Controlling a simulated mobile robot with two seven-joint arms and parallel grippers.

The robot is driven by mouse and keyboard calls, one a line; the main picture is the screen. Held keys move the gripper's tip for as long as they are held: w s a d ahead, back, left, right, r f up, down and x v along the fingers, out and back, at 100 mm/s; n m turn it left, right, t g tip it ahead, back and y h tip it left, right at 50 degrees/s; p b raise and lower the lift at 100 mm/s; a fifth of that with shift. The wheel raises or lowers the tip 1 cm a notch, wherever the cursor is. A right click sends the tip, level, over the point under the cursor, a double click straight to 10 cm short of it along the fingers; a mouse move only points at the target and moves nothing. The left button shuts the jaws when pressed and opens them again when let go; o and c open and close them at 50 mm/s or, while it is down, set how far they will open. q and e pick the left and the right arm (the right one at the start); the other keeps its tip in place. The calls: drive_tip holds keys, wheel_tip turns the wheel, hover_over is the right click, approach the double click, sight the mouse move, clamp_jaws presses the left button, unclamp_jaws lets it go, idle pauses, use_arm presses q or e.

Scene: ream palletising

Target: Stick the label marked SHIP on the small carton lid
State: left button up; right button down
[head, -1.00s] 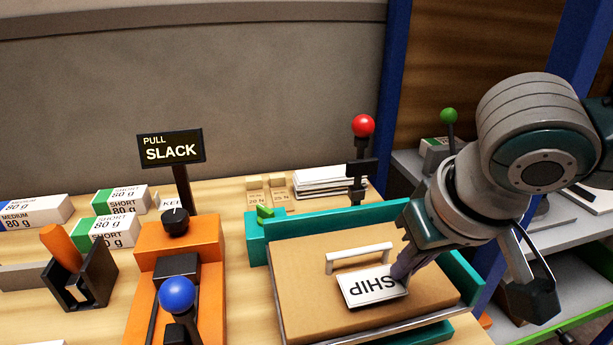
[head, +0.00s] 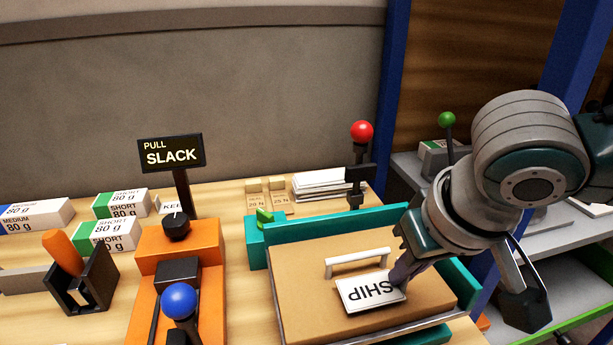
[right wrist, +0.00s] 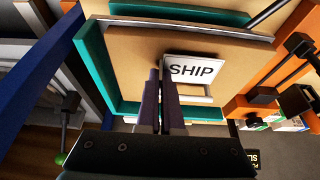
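The small carton lid (head: 300,268) is a flat brown board with a white bar handle (head: 357,261), lying in a teal frame (head: 455,262). My right gripper (head: 399,276) is over the lid's right part. Its dark fingers (right wrist: 160,75) are close together on one edge of the white label (head: 368,293) marked SHIP. The label also shows in the right wrist view (right wrist: 192,70), face up and partly covering the handle from there. I cannot tell whether the label touches the lid. My left gripper is not in view.
A red-knobbed lever (head: 361,132) stands behind the lid. An orange device with a blue knob (head: 179,300) and a PULL SLACK sign (head: 171,152) are to the left. Paper reams (head: 107,235) lie farther left. Grey shelving (head: 560,285) stands at right.

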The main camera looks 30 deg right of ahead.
drive_tip(key=shift+f, duration=0.2)
drive_tip(key=shift+f, duration=0.3)
idle(0.3)
drive_tip(key=shift+f+p, duration=0.1)
drive_tip(key=shift+p, duration=0.5)
idle(0.7)
